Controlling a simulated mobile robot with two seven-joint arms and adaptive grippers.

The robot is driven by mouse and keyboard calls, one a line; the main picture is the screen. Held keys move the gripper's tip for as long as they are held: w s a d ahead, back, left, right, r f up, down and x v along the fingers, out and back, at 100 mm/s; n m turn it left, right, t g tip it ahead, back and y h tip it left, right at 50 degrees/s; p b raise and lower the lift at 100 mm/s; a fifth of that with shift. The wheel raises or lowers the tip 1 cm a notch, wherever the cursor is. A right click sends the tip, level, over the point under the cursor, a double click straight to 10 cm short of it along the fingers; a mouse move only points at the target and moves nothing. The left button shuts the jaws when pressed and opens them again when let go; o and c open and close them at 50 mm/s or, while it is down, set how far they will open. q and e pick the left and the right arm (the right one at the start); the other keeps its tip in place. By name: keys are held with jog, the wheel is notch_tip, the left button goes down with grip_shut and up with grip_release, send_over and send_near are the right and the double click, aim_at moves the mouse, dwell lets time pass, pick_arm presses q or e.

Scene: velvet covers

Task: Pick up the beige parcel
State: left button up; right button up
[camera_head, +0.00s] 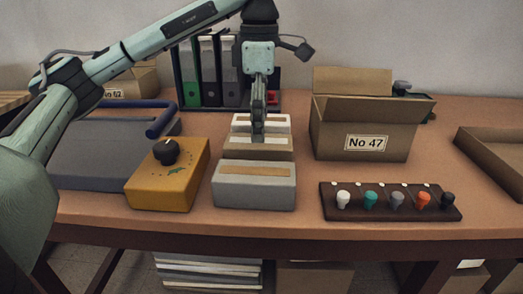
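Three parcels stand in a row running away from me on the table. The front one is a grey parcel (255,194) with a tan strip on top. Behind it is the beige parcel (233,147), with a lighter strip on its top edge. At the back is a pale parcel (242,124), partly hidden. My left gripper (258,137) points straight down, its fingertips at the beige parcel's top near its middle. The fingers are seen edge-on, so I cannot tell whether they are open or closed on it. My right gripper is not in view.
A yellow box with a black knob (167,176) stands close left of the parcels. An open carton marked No 47 (330,141) and a peg board (390,214) are to the right. Binders (208,68) stand behind. A grey case with a blue handle (90,160) lies left.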

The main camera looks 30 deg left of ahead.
aim_at(259, 153)
pick_arm(q)
jog(key=f, duration=0.5)
jog(key=shift+a+f, duration=0.2)
jog(key=shift+f, duration=0.1)
jog(key=shift+r, duration=0.1)
jog(key=c, duration=1.6)
jog(key=shift+c, duration=0.2)
